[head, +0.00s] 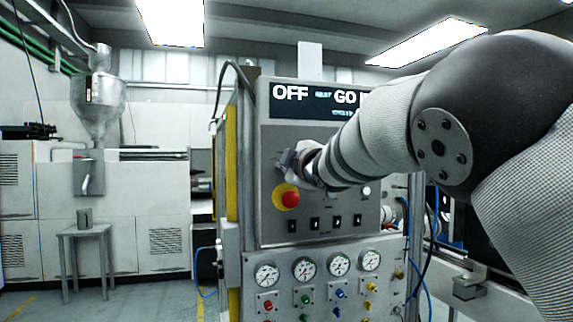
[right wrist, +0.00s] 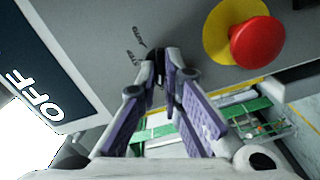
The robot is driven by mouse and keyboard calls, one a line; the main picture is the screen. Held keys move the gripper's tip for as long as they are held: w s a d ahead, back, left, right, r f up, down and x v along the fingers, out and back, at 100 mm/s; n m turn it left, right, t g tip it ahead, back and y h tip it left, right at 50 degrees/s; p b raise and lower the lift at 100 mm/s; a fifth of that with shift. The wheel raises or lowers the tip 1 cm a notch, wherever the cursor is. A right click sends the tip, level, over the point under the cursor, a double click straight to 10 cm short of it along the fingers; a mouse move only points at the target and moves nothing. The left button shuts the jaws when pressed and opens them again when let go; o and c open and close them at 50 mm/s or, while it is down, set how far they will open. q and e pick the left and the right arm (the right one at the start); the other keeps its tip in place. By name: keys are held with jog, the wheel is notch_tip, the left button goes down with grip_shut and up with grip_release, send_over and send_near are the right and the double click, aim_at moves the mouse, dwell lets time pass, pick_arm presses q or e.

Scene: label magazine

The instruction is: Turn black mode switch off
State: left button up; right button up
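The control panel (head: 328,210) stands in the middle of the head view, with a display (head: 300,101) reading OFF and GO at its top. My right gripper (head: 289,161) is at the panel's upper left, just above the red stop button (head: 290,199). In the right wrist view my right gripper (right wrist: 163,72) has its fingertips close together at the panel face, beside small printed labels. A small dark part between them, apparently the black mode switch (right wrist: 161,67), is mostly hidden by the fingers. Its setting cannot be read. My left gripper is out of view.
The red button on its yellow disc (right wrist: 256,42) is close beside the fingers. Several small black switches (head: 314,223) sit below, above a lower panel of gauges (head: 304,268) and coloured knobs. A small stool (head: 86,234) stands far left; floor left of the panel is open.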

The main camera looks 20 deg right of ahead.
jog(key=o, duration=0.3)
jog(key=s, duration=0.7)
jog(key=shift+s+d, duration=0.15)
jog(key=shift+s, duration=0.15)
notch_tip(320, 180, down, 23)
jog(key=d+m+g, duration=0.3)
jog(key=m+g, duration=0.1)
jog(key=s+f+m+g, duration=0.25)
jog(key=s+f, duration=0.35)
jog(key=f, duration=0.5)
jog(key=s+f+m+g, duration=0.1)
jog(key=s+f+g, duration=0.2)
jog(key=s+f, duration=0.6)
jog(key=s+f+m+g, duration=0.4)
jog(key=s+f+g, duration=0.2)
jog(key=s+f, duration=1.1)
jog(key=s+m+g, duration=0.1)
jog(key=s, duration=0.5)
jog(key=s+f+m+g, duration=0.1)
jog(key=s, duration=0.5)
jog(key=s+m+g, duration=0.1)
jog(key=s+g, duration=0.1)
jog(key=s, duration=0.5)
jog(key=shift+f+h, duration=0.25)
jog(key=shift+h, duration=0.05)
